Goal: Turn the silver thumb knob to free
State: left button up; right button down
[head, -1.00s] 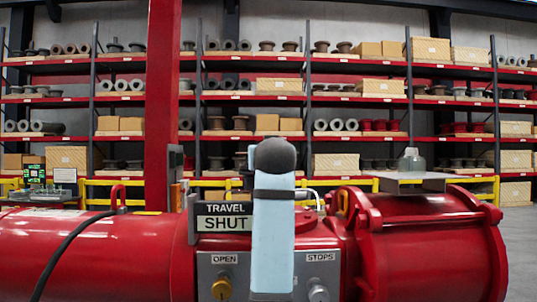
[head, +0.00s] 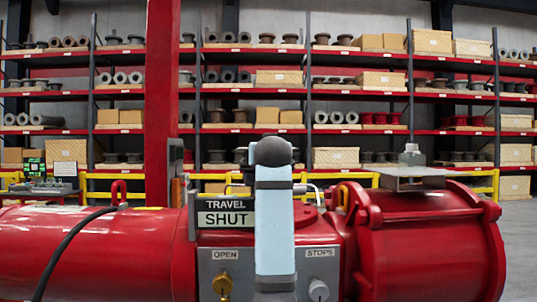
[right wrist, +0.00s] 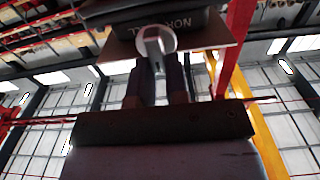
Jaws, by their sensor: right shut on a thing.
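My right gripper (right wrist: 156,82) shows in the right wrist view. Its two dark fingers are close together on a round silver piece with a slot, which looks like the silver thumb knob (right wrist: 168,39). A brownish plate and a dark body lettered in white stand just behind it. In the head view a silver knob (head: 318,290) sits under the STOPS label, with no gripper on it. A brass knob (head: 222,286) sits under the OPEN label. Neither gripper can be made out in the head view.
The red valve actuator (head: 90,250) spans the foreground. Its sign (head: 225,212) reads TRAVEL SHUT. A pale blue upright bar with a dark rounded top (head: 274,220) covers the middle. A grey plate (head: 400,182) with a small metal piece stands at right. Shelves (head: 350,90) fill the back.

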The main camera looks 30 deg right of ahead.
pick_arm(q)
jog(key=shift+r, duration=0.15)
notch_tip(320, 180, up, 8)
jog(key=a+p, duration=0.1)
jog(key=p, duration=0.8)
jog(key=shift+s+y, duration=0.3)
jog(key=shift+s, duration=0.1)
pick_arm(e)
jog(key=shift+w+a+f+n, duration=0.15)
jog(key=shift+a+n, duration=0.05)
jog(key=shift+n, duration=1.85)
jog(key=shift+w+a+f+n, duration=0.15)
jog(key=shift+a+n, duration=0.1)
jog(key=shift+n, duration=1.85)
jog(key=shift+w+a+f+n, duration=0.15)
jog(key=shift+a+n, duration=0.05)
jog(key=shift+n, duration=1.85)
pick_arm(q)
jog(key=shift+w+n+p, duration=0.2)
jog(key=shift+n+p, duration=0.1)
jog(key=shift+n, duration=0.1)
pick_arm(e)
jog(key=shift+f, duration=0.1)
jog(key=shift+n, duration=0.3)
pick_arm(q)
jog(key=shift+w, duration=0.15)
pick_arm(e)
jog(key=c, duration=1.1)
grip_release()
